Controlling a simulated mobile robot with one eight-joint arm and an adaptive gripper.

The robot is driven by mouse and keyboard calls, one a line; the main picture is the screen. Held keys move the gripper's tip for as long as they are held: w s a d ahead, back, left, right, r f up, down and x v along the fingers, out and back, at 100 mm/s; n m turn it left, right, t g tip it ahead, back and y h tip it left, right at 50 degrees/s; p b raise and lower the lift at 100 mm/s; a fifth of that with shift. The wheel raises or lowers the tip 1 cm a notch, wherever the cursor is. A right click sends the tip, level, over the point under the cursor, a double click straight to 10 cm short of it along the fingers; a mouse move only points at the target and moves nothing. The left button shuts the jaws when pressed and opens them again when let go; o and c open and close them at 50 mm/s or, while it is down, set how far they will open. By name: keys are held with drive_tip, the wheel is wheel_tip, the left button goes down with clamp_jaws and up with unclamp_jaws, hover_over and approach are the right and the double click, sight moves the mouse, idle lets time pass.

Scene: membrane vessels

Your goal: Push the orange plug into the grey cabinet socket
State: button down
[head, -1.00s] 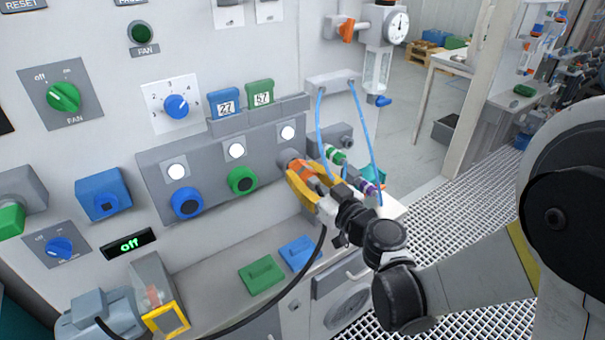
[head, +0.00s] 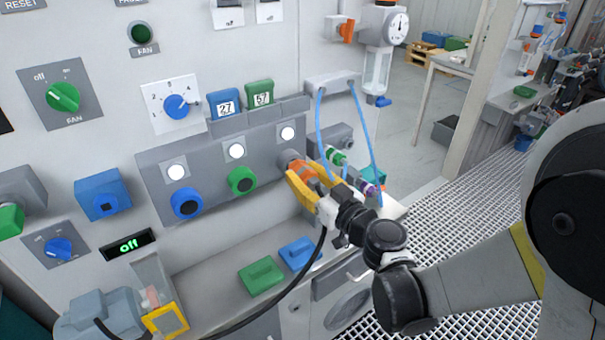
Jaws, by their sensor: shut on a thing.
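The orange plug (head: 301,171) is in the head view, right of the middle, with a black cable hanging from its back end. My gripper (head: 300,180) has yellow fingers and is shut on the plug. The plug's front end points at the grey socket (head: 289,158), the rightmost round fitting on the cabinet's grey panel. The plug's front meets the socket's mouth. How deep it sits cannot be told, as the fingers and plug hide the contact.
Left of the socket are a green round fitting (head: 242,180) and a blue one (head: 187,203). Blue hoses (head: 366,135) and a green-banded fitting (head: 335,155) are close on the right. Green (head: 262,276) and blue (head: 299,253) blocks lie on the ledge below.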

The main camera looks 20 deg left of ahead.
drive_tip(key=shift+w+a, duration=0.4)
drive_tip(key=shift+a, duration=0.05)
idle(0.9)
drive_tip(key=c, duration=1)
unclamp_jaws()
drive_tip(key=v, duration=1.2)
drive_tip(key=shift+f, duration=0.1)
